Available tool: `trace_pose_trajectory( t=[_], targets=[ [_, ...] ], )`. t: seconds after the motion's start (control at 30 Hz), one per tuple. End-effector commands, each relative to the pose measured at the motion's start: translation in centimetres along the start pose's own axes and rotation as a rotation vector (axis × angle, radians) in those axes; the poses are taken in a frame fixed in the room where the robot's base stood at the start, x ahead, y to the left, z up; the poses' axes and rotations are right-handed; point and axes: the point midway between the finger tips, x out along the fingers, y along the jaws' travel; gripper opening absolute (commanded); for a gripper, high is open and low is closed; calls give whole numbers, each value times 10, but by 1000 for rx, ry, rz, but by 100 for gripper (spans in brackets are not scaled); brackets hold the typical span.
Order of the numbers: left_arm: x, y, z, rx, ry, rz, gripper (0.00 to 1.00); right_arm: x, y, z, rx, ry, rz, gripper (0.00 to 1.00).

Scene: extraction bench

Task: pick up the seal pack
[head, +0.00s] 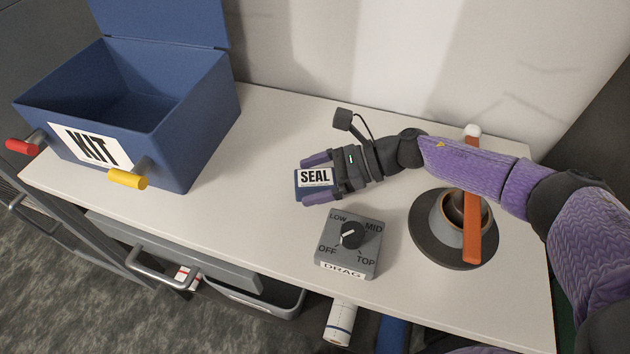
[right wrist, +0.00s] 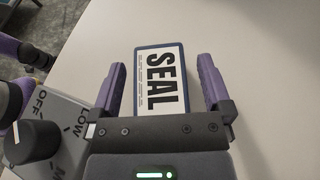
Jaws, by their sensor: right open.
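The seal pack (head: 314,178) is a small dark blue box with a white label reading SEAL. It lies on the white bench top. My right gripper (head: 318,177) is open, with its purple fingers on either side of the pack. In the right wrist view the pack (right wrist: 160,80) lies between the spread fingers, and its far end reaches past the fingertips. My left gripper cannot be made out in either view.
A grey DRAG dial box (head: 348,262) stands close in front of my right gripper. A blue KIT box (head: 205,120) with its lid up is at the left. A round dark stand (head: 425,238) with an orange lever (head: 473,220) is at the right, under my right arm.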

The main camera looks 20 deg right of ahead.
Motion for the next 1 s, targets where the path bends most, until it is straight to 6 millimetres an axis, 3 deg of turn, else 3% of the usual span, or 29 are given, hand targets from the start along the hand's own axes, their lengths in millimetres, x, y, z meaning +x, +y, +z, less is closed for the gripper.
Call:
trace_pose_trajectory(
  t=[0.13, 0.6, 0.83, 1.0],
  targets=[
    [0, 0, -1, 0, 2, 1, 0, 0, 0, 0, 0, 0, 0, 98],
    [0, 0, -3, -1, 5, 0, 0, -1, 0, 0, 1, 0, 0, 0],
    [-3, 0, -4, -1, 6, 0, 0, -4, 0, 6, 0, -1, 0, 0],
    [-20, 0, -6, 1, 13, -1, 0, -22, 0, 49, -6, -1, -2, 0]
  ],
)
